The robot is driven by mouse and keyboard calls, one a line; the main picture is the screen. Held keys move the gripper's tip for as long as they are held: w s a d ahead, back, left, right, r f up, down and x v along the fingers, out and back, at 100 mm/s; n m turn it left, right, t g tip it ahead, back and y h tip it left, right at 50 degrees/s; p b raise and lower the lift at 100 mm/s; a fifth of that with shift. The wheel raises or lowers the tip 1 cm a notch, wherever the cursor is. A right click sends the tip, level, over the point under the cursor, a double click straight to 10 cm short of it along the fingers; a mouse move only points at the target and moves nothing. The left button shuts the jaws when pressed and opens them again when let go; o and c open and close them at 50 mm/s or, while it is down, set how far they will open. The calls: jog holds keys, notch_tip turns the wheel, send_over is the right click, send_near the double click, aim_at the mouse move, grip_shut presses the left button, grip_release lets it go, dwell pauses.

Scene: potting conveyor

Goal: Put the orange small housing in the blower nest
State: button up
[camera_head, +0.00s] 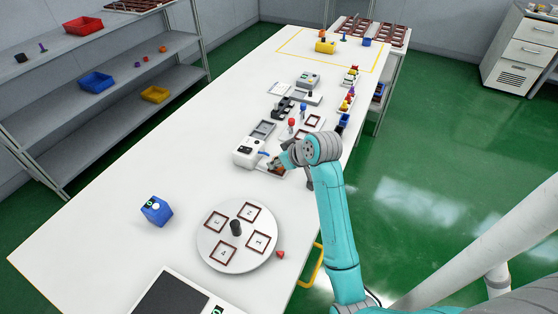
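My gripper (281,162) is small and dark in the view, at the end of my teal arm. The gripper and forearm hide part of this spot, and whether the fingers are open or shut is too small to tell. A small orange piece (322,34) shows at the far end by a yellow block (325,47); I cannot identify it.
A round turntable (208,245) with numbered square frames is at the front, with a small red piece (281,254) beside it. A blue box (156,210) stands left. Several small parts and devices line the right edge beyond my arm.

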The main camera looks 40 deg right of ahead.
jog(key=shift+s+a+f, duration=0.1)
jog(key=shift+s+f, duration=0.15)
jog(key=shift+f, duration=0.7)
jog(key=o, duration=1)
jog(key=shift+w+f, duration=0.1)
jog(key=v, duration=1.2)
jog(key=shift+w+r, duration=0.25)
jog(key=shift+r, duration=0.3)
